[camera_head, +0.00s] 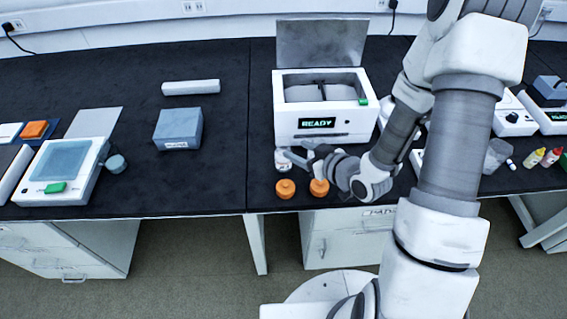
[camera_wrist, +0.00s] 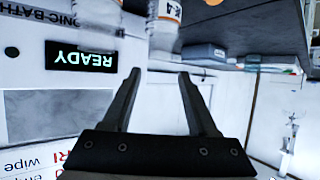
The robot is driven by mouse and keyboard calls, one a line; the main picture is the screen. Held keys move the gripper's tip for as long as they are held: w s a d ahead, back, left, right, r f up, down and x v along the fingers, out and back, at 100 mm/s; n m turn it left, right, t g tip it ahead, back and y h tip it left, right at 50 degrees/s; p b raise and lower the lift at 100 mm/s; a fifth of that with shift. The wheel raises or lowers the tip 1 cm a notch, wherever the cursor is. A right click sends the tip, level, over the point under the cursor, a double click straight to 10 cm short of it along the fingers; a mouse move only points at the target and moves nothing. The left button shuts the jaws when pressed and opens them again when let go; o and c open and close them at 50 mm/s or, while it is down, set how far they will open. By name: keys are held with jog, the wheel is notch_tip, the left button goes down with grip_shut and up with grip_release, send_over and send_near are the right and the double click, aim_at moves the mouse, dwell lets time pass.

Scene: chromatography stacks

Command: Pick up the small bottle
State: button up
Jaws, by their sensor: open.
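The small bottle (camera_head: 282,160) is white with a printed label. It stands upright on the black bench, just in front of the white READY machine. In the wrist view, which is upside down, the bottle (camera_wrist: 166,14) shows at the top edge with an orange band on its label and is partly cut off. My gripper (camera_head: 291,157) is just right of the bottle in the head view, its fingers pointing left toward it. In the wrist view my gripper (camera_wrist: 162,74) is open with nothing between its fingers. The bottle appears beyond the fingertips; the exact gap is unclear.
Two orange-capped items (camera_head: 285,188) stand near the bench's front edge, close to my gripper. The READY machine (camera_head: 310,132) with its raised lid stands right behind. A blue-grey box (camera_head: 178,128) is farther left, with clear bench between.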

aim_at(284, 145)
jog(key=shift+w+a+f+b, duration=0.35)
jog(key=shift+f+b, duration=0.25)
jog(key=shift+b, duration=2.6)
jog(key=x, duration=0.4)
jog(key=shift+w+a, duration=0.2)
jog(key=x, duration=0.2)
jog(key=b+x, duration=0.1)
jog(key=x, duration=0.1)
jog(key=shift+w+f+b, duration=0.2)
jog(key=shift+f+b, duration=0.1)
jog(key=shift+f, duration=0.3)
jog(key=shift+w+a, duration=0.15)
jog(key=shift+w, duration=0.1)
grip_shut()
